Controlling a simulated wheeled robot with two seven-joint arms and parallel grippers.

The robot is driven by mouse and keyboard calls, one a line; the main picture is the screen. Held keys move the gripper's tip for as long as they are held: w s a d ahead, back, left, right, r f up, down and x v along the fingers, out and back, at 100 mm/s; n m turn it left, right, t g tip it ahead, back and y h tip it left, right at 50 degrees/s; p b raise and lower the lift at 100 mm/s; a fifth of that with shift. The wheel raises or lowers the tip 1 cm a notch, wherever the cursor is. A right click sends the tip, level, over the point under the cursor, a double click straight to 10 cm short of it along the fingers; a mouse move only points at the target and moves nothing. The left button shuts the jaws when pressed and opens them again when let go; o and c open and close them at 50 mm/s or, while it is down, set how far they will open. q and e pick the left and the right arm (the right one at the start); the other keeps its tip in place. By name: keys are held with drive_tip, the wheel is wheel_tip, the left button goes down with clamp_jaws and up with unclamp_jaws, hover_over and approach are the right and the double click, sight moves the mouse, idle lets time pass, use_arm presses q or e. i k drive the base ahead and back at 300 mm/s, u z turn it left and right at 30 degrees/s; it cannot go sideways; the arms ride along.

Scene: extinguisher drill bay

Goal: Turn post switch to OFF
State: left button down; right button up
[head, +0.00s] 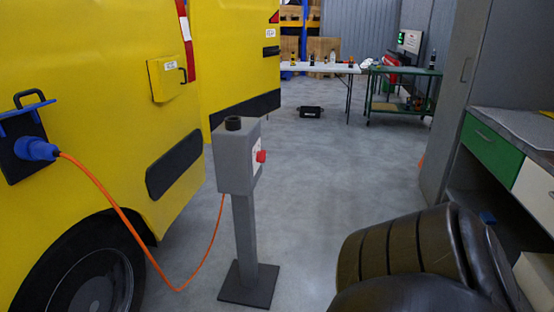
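The grey switch post (243,228) stands upright on a dark square base plate on the floor, left of the picture's middle. Its box (233,165) carries a red switch knob (261,156) on a white label on the right-hand face. The knob's setting and the label's lettering are too small to read. A black round cap sits on top of the box. A dark arm link of mine fills the lower right. Neither of my grippers shows in the head view, and nothing is seen touching the post.
A yellow vehicle (110,75) stands at left, with a blue plug (37,149) and orange cable (127,222) hanging towards the post. A workbench (495,140) and grey cabinet (455,90) line the right. A table and green cart (402,92) stand behind.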

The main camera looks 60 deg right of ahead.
sight(261, 155)
drive_tip(key=z, duration=1.55)
drive_tip(key=i, duration=2.05)
drive_tip(key=z, duration=0.35)
